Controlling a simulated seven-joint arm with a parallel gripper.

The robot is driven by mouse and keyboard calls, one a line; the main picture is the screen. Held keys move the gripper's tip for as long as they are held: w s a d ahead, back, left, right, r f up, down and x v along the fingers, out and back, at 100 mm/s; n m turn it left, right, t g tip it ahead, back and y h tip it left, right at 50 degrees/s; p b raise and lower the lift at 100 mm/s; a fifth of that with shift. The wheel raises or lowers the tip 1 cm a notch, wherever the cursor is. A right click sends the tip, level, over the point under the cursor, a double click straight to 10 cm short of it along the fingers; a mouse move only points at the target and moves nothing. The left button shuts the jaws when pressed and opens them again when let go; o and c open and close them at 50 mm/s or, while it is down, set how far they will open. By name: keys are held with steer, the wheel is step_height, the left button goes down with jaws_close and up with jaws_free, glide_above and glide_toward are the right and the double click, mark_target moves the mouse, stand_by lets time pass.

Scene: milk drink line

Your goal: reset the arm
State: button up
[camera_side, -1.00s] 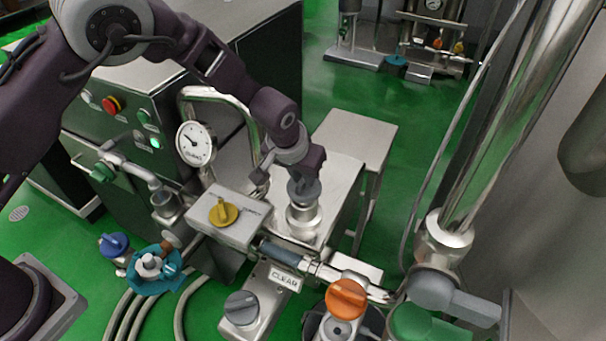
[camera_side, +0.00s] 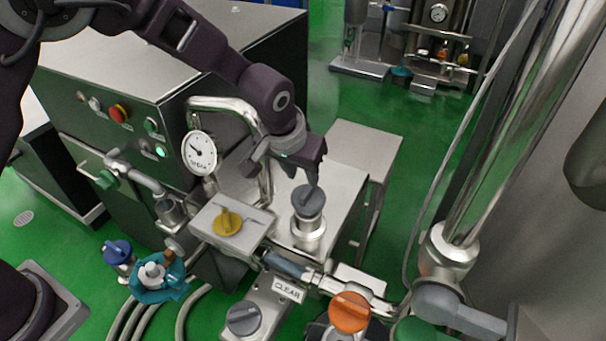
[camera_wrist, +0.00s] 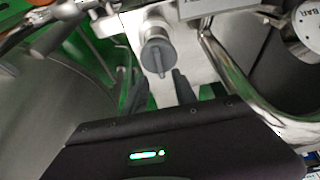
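My gripper (camera_side: 284,178) is above a grey round knob (camera_side: 308,200) on a metal valve body at the right side of the steel machine. In the wrist view the two dark fingers of my gripper (camera_wrist: 154,78) are spread apart with nothing between them. The same grey knob (camera_wrist: 158,55) shows just beyond the fingertips, its ridge handle pointing along the picture's height. The knob appears free of the fingers.
A pressure gauge (camera_side: 200,152) and a bent steel pipe (camera_side: 226,103) stand close left of my gripper. A yellow knob (camera_side: 228,222), an orange knob (camera_side: 349,311) and a "CLEAR" label (camera_side: 287,289) lie below. Green floor (camera_side: 420,130) is open at the right.

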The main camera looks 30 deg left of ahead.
steer(key=s+a+r+h, duration=0.1)
steer(key=s+a+r, duration=0.45)
steer(key=r, duration=0.25)
steer(key=s+a+r, duration=0.5)
steer(key=s+r, duration=0.1)
steer(key=r, duration=0.3)
steer(key=s+a, duration=0.3)
steer(key=s, duration=0.6)
steer(key=s+a+r+t+y, duration=0.1)
steer(key=s+a, duration=0.3)
steer(key=s, duration=0.6)
steer(key=shift+s+r, duration=0.2)
steer(key=shift+s, duration=0.05)
